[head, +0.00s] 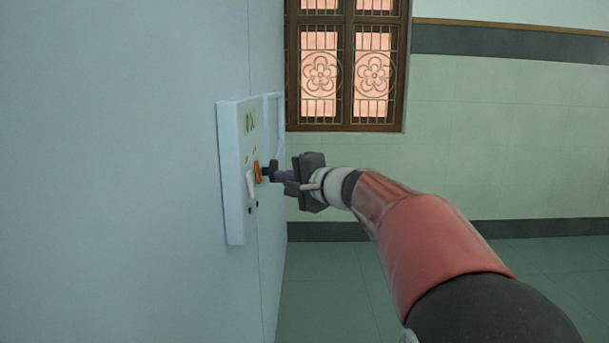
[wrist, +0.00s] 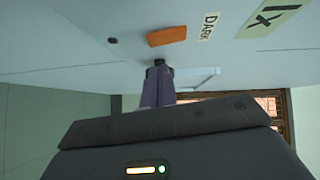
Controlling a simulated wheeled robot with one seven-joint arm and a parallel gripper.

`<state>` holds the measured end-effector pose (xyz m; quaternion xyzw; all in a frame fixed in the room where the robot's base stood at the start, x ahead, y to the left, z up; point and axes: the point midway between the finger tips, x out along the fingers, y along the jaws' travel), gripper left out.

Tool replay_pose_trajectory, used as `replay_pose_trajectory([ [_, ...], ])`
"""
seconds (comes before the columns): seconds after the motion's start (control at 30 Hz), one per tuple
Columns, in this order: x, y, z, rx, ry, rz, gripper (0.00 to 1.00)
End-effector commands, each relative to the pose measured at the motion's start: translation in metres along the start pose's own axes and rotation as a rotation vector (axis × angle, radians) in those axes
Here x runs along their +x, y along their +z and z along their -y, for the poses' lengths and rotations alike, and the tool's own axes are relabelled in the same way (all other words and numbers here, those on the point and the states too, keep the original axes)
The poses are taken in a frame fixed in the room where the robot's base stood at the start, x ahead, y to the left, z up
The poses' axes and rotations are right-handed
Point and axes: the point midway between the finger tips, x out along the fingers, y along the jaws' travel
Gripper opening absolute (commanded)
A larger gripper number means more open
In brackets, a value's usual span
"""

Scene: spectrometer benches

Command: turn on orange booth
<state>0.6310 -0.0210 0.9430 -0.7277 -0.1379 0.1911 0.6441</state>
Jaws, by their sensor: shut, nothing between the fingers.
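A pale panel (head: 233,180) is fixed to the light blue booth wall (head: 130,170).
The panel carries a yellow-green tag (head: 250,121) and small dark dots (head: 250,210) low down. A barred window (head: 346,65) is in the far wall. The green floor (head: 330,290) to the right of the booth looks clear.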

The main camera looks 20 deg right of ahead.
Motion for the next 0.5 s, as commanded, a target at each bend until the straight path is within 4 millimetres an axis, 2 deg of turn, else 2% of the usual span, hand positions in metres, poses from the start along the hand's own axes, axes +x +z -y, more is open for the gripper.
replay_pose_trajectory([
  [0.03, 0.005, 0.007, 0.002, 0.0, -0.001, 0.004, 0.0],
  [0.2, 0.016, 0.018, 0.001, -0.001, -0.001, 0.002, 0.0],
  [0.5, 0.018, 0.02, 0.001, 0.0, -0.001, 0.0, 0.0],
])
